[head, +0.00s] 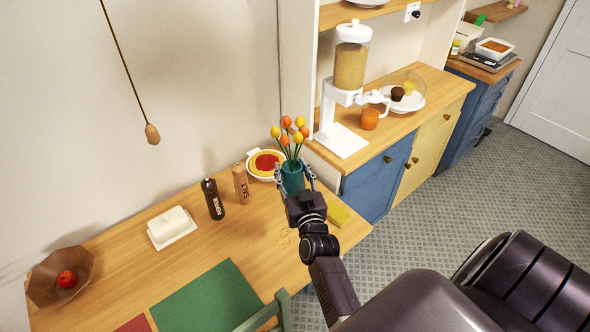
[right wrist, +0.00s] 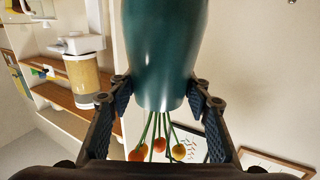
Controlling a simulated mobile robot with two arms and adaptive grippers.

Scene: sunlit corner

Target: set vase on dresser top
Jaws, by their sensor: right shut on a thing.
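The teal vase (head: 292,181) holds several orange and yellow tulips and stands upright at the back right end of the wooden table. My right gripper (head: 293,175) is shut on it, one finger on each side. In the right wrist view the vase (right wrist: 163,50) fills the space between the fingers, its flowers toward the bottom of the picture. The gripper hides the vase's base, so I cannot tell whether it touches the table. A blue and yellow dresser (head: 425,150) with a wooden top stands right of the table. My left gripper is not in view.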

